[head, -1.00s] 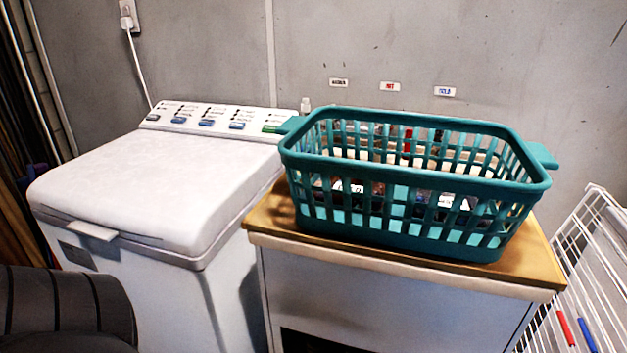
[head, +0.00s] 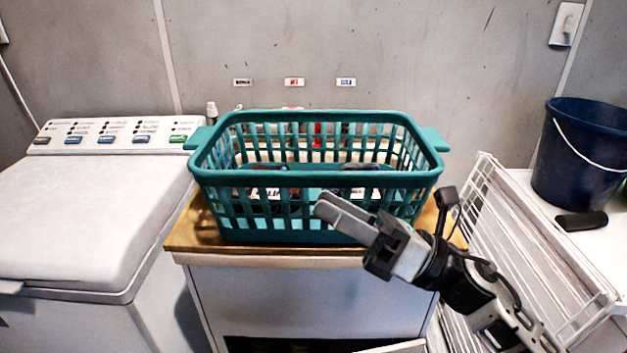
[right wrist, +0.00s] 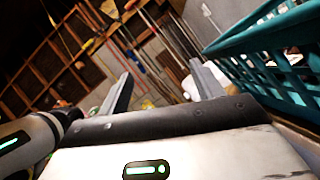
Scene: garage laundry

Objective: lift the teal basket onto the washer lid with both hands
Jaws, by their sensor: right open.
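The teal basket (head: 315,179) stands upright on a wooden-topped cabinet (head: 185,238), with a handle tab at each end. Some items show through its slats; what they are is unclear. The washer (head: 75,215) stands to the left with its white lid (head: 90,205) closed. My right gripper (head: 335,212) is in front of the basket's right half, fingers pointing left, open and empty. In the right wrist view its two fingers (right wrist: 160,85) are apart with nothing between them, and the basket (right wrist: 275,55) is at the right. My left gripper is not in view.
A white wire drying rack (head: 530,250) leans right of the cabinet. A dark blue bucket (head: 585,150) stands on a white surface at far right, near a small black object (head: 581,221). The washer lid is clear. Bottles stand behind the basket.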

